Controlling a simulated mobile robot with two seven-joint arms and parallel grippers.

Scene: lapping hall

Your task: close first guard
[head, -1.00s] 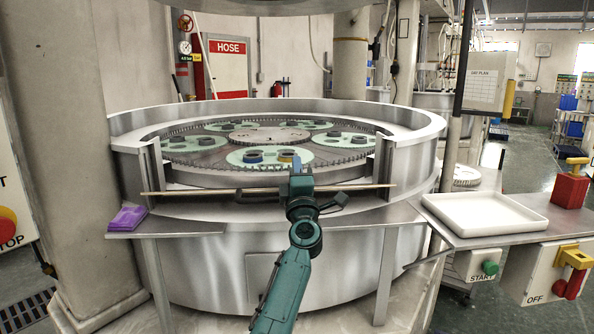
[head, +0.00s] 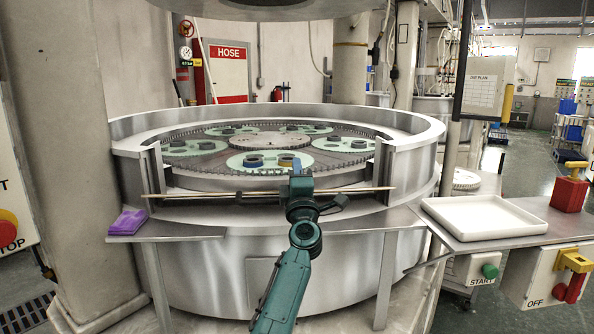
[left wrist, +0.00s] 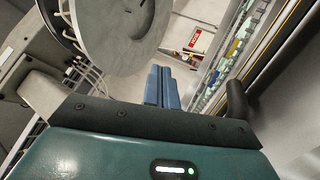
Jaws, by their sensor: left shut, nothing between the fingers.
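The round steel lapping machine (head: 290,250) fills the middle of the head view, with an opening in its front rim between two upright posts. A thin tan bar (head: 220,194) runs level across this opening, low down; I take it for the guard's edge, but cannot be sure. The opening above it is uncovered. My left gripper (head: 296,166) is at the middle of the bar and hides part of it. I cannot tell whether it touches the bar. Its blue fingers (left wrist: 163,88) are together and empty in the left wrist view. My right gripper is not in view.
Green carriers with dark rings (head: 265,161) lie on the plate behind the opening. A purple cloth stack (head: 128,221) is on the left ledge. A white tray (head: 485,217) stands right, near a red container (head: 569,192), a green start button (head: 490,271) and an off switch (head: 573,262).

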